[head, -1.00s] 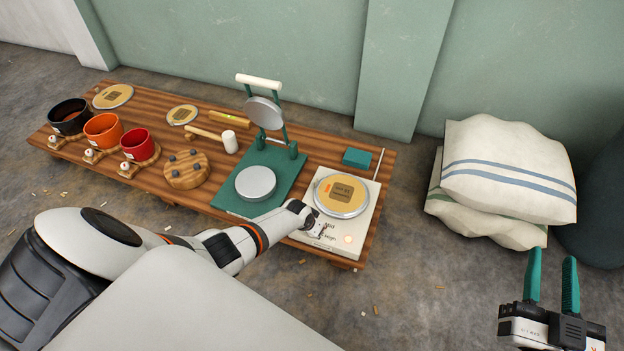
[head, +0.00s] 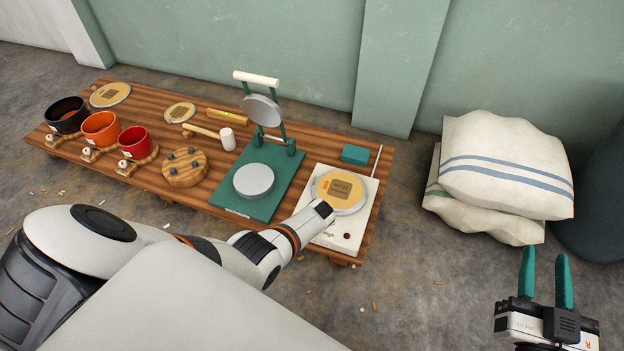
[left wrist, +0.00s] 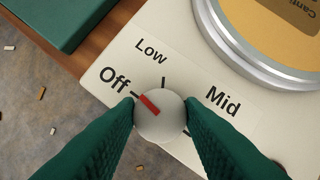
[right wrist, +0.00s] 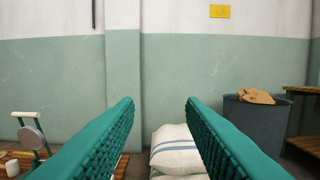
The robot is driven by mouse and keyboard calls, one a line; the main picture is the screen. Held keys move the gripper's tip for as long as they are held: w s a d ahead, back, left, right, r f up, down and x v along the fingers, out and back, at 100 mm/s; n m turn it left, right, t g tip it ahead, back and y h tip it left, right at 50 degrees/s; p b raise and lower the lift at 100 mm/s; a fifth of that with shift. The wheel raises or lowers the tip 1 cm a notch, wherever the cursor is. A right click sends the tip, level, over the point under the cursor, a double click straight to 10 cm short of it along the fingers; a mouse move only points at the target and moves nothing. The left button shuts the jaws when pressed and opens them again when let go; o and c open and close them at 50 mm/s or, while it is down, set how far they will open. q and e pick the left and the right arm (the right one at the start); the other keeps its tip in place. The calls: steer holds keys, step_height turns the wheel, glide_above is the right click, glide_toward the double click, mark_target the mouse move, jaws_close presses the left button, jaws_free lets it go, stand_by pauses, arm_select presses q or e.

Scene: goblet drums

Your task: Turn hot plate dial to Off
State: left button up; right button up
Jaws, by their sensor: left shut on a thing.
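The white hot plate (head: 358,228) stands at the right end of the low wooden table, with a round yellow-topped tin (head: 340,190) on it. In the left wrist view its pale round dial (left wrist: 160,122) has a red mark pointing up-left at the tick by "Off" (left wrist: 114,78). "Low" and "Mid" are printed farther round. My left gripper (left wrist: 160,106) is shut on the dial, one green finger on each side. In the head view my left arm hides the dial. A small lamp on the hot plate looks dark red. My right gripper (head: 545,285) is open and empty, away at the right.
A green press (head: 254,184) stands just left of the hot plate, and a teal block (head: 355,154) lies behind it. Drum shells and tools fill the table's left. White sacks (head: 505,180) lie on the floor to the right, with bare floor in front.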

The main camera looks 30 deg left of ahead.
arm_select(q)
steer(key=shift+n+g+b, duration=0.4)
steer(key=shift+n+b, duration=0.05)
steer(key=shift+n, duration=0.65)
arm_select(e)
steer(key=shift+s+a+r+t+y, duration=0.1)
steer(key=shift+s+r+t+y, duration=0.1)
steer(key=shift+r+t, duration=0.4)
steer(key=shift+s+a+r+t+y, duration=0.1)
steer(key=shift+r+t+y, duration=0.1)
steer(key=shift+r+t, duration=0.35)
steer(key=shift+s+r+t+y, duration=0.2)
steer(key=shift+r+t, duration=0.15)
steer(key=shift+r, duration=0.4)
arm_select(q)
steer(key=o, duration=1)
arm_select(e)
steer(key=shift+w, duration=0.1)
arm_select(q)
steer(key=shift+r, duration=0.1)
